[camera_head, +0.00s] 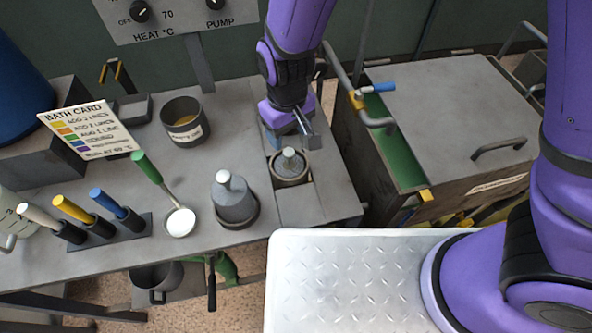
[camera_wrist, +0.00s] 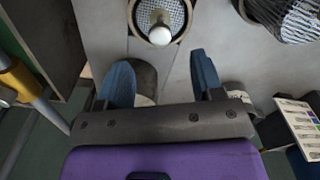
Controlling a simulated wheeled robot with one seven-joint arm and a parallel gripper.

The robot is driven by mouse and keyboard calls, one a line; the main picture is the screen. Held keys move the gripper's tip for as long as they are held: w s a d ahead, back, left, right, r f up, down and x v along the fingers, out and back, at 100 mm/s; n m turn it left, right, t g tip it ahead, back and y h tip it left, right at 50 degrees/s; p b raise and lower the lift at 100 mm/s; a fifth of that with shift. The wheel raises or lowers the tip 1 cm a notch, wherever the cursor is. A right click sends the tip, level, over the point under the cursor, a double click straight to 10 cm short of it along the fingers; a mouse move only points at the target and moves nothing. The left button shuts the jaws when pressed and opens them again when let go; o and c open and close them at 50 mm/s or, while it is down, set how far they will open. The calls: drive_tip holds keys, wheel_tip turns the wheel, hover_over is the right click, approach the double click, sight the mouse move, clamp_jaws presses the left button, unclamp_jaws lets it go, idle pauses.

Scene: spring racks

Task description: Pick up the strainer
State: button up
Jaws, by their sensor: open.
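A round grey piece with a mesh top and a pale knob (camera_head: 290,165) sits in a ring-like holder at the bench's right end; it also shows in the wrist view (camera_wrist: 160,20). A taller grey mesh cylinder with a white knob (camera_head: 233,200) stands left of it, partly in the wrist view (camera_wrist: 285,15). I cannot tell which is the strainer. My gripper (camera_head: 290,137) is just behind the knobbed piece and apart from it. Its blue fingers (camera_wrist: 160,60) are open with nothing held, and the pale knob lies ahead of the gap between them.
A green-handled ladle (camera_head: 148,168), a rack of coloured handles (camera_head: 105,238) and a labelled pot (camera_head: 185,120) stand on the bench to the left. A bath card (camera_head: 90,130) stands behind. A metal tank with a lid (camera_head: 440,110) is at the right.

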sight(289, 151)
drive_tip(key=shift+w+f, duration=0.15)
drive_tip(key=shift+f, duration=4.4)
clamp_jaws()
